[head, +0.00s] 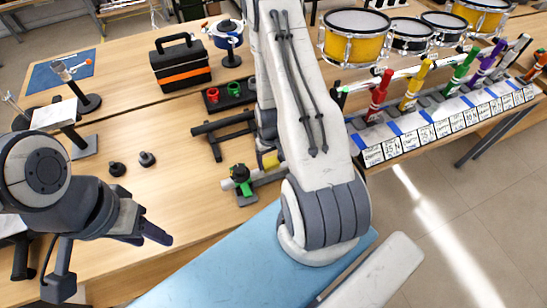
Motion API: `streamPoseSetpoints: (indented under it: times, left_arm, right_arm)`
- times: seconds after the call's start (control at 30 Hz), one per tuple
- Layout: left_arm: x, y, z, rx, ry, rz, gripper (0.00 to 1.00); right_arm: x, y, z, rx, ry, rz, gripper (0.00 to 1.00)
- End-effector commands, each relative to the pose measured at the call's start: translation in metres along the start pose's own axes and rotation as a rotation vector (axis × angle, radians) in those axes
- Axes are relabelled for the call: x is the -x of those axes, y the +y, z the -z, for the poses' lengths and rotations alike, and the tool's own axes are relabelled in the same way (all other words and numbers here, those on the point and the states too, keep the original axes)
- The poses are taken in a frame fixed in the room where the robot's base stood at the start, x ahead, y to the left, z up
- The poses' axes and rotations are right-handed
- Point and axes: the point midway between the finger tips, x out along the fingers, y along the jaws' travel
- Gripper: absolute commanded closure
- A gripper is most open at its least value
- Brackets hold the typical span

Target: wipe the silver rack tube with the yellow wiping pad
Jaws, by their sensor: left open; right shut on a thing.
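A short silver tube (268,178) lies low on the wooden table in a stand with a green clamp (241,180); its right end is hidden behind my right arm. A yellow pad (269,160) shows just above this tube, partly covered by the arm; I cannot tell if they touch. My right gripper (266,147) is shut on the yellow pad, its fingers mostly hidden. My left gripper (153,233) is open and empty over the table's left part, well apart from the tube.
A black toolbox (180,64), a tray with red and green cups (228,95), and two black knobs (147,159) stand on the table. Drums (355,35) and a row of coloured clamps with labels are at the right.

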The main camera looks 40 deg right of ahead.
Motion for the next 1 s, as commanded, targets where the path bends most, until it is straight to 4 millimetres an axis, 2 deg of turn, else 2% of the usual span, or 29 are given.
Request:
streamPoseSetpoints:
  times: [0.03,0.1,0.17,0.7,1.0]
  left_arm:
    - [-0.001,0.0,0.0,0.0,0.0,0.0,0.5]
    - [0.009,0.001,0.0,0.0,0.0,0.0,0.5]
    - [0.014,0.001,0.001,-0.001,0.0,0.0,0.5]
    - [0.051,0.004,0.003,-0.004,0.0,0.0,0.5]
    - [0.058,0.004,0.003,-0.003,0.0,0.0,0.5]
  right_arm:
    - [-0.002,-0.003,-0.002,-0.002,-0.001,0.0,0.87]
    - [0.007,-0.003,-0.001,-0.001,-0.001,0.0,0.87]
    - [0.025,-0.004,0.0,0.0,0.004,-0.001,0.87]
    - [0.072,-0.01,0.001,0.011,0.0,0.0,0.87]
    - [0.08,-0.011,0.001,0.013,-0.001,0.0,0.87]
